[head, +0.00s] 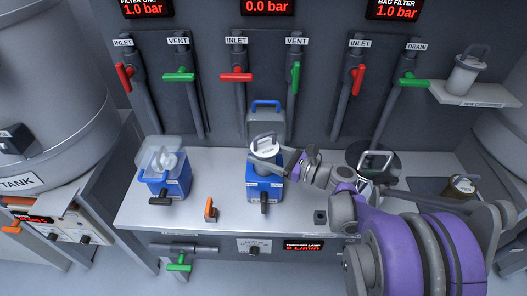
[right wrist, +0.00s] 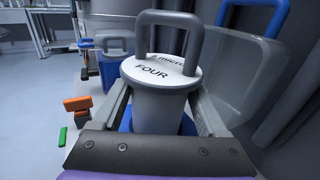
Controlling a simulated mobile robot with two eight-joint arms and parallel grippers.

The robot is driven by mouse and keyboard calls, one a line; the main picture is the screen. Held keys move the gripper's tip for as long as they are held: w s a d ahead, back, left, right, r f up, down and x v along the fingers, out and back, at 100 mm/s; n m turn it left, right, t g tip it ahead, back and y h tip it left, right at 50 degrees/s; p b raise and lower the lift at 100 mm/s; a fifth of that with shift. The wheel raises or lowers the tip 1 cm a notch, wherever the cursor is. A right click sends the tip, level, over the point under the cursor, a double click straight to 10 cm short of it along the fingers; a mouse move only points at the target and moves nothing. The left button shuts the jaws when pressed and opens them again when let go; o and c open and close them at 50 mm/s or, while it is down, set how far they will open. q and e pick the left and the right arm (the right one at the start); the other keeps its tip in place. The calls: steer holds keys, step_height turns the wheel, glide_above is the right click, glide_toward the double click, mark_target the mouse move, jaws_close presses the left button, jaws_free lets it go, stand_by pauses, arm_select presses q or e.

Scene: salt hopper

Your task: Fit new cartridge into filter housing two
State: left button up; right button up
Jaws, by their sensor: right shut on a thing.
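My right gripper (head: 277,158) is shut on a white-topped grey cartridge (head: 264,146) with a loop handle. In the right wrist view the cartridge (right wrist: 160,80) stands upright between the fingers, its top reading "FOUR" and partly "micro". It is over the blue middle filter housing (head: 264,188), below the 0.0 bar display. The clear lid (head: 266,128) with a blue handle stands open behind it. Blue shows below the cartridge in the right wrist view, but its lower end is hidden; I cannot tell how far it is inside. My left gripper is not in view.
Another blue housing (head: 165,185) with a clear cover stands left on the bench (head: 225,225). An orange-handled item (head: 210,211) stands between the housings. A brownish cartridge (head: 463,187) is at right, and a white one (head: 466,70) sits on a shelf. Red and green valve handles line the back wall.

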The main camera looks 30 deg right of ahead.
steer(key=shift+f+b, duration=1.7)
steer(key=shift+f, duration=0.85)
steer(key=o, duration=1.5)
steer(key=shift+v, duration=3)
steer(key=shift+r, duration=0.1)
step_height(320, 180, up, 10)
steer(key=p, duration=0.4)
